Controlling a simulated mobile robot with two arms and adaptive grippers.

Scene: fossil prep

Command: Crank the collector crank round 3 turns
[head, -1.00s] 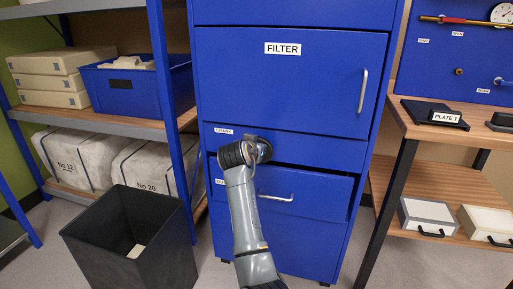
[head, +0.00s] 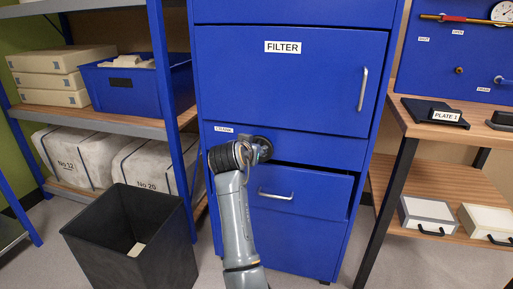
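The blue collector cabinet (head: 290,92) stands in the middle of the head view, with a small CRANK label (head: 224,130) on the panel below its FILTER door. The collector crank (head: 263,143) shows as a dark round part right of that label; its handle is mostly hidden behind my wrist. My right arm rises from the bottom of the view, and my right gripper (head: 259,154) is at the crank's lower side. My wrist hides the fingers, so I cannot tell whether they are closed on the handle. My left gripper is not in view.
Below the crank, a drawer (head: 310,190) stands slightly out. A dark open bin (head: 95,235) stands on the floor at left, near shelves holding a blue crate (head: 125,90). A wooden bench (head: 440,135) stands close on the right.

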